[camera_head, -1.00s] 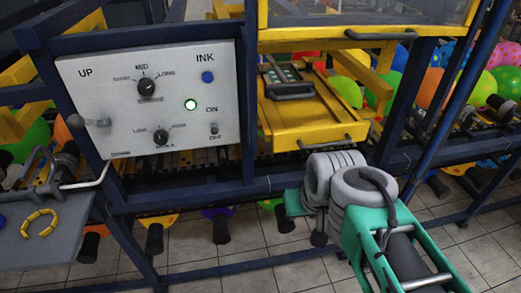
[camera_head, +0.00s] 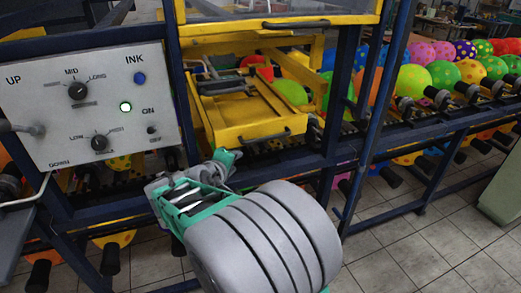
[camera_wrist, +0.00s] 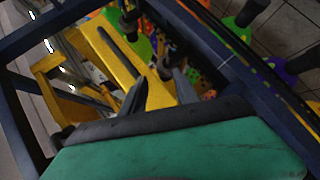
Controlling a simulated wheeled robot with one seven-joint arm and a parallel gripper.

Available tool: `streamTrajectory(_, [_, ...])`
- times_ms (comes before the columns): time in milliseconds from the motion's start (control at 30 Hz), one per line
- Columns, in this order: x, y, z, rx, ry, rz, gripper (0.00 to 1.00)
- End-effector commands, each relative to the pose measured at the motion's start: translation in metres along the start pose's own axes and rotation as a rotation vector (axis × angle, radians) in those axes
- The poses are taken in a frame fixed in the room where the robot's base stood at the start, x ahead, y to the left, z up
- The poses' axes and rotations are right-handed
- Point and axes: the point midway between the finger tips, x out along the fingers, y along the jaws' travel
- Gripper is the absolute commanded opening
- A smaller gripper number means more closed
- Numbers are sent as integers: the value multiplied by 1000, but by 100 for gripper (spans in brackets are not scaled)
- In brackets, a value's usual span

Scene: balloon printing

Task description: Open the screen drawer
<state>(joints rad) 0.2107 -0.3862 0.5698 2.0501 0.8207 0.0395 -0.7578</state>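The yellow screen drawer (camera_head: 225,130) sits in the blue machine frame under a raised yellow frame, with a dark handle (camera_head: 263,136) on its front. My gripper (camera_head: 226,156) is just below and left of that handle in the head view, partly hidden behind my grey and teal arm links. In the wrist view my gripper (camera_wrist: 158,90) has its two dark fingers apart, with yellow drawer surface (camera_wrist: 150,78) beyond and between them. A dark bar, apparently the handle (camera_wrist: 117,50), runs along the yellow there. I see no contact with it.
A white control panel (camera_head: 85,105) with knobs and a lit green button is at the left. Blue rails (camera_head: 300,170) run below the drawer. Several coloured balloons (camera_head: 440,75) line the conveyor at the right. Tiled floor (camera_head: 420,235) is clear in front.

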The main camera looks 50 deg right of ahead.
Motion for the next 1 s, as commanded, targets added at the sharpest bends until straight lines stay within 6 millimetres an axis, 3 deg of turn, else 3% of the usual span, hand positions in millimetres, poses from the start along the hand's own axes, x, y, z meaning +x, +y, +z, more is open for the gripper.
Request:
streamTrajectory(33, [25, 10, 19, -120, -48, 122, 36])
streamTrajectory(67, [32, 21, 26, -190, -70, 186, 36])
streamTrajectory(200, [42, 51, 39, -369, -133, 336, 36])
streamTrajectory(300, [52, 60, 39, -377, -137, 344, 36])
streamTrajectory(633, [105, 78, 43, -374, -134, 340, 36])
streamTrajectory(933, [111, 80, 43, -372, -131, 341, 36])
streamTrajectory(1000, [111, 80, 43, -372, -131, 341, 31])
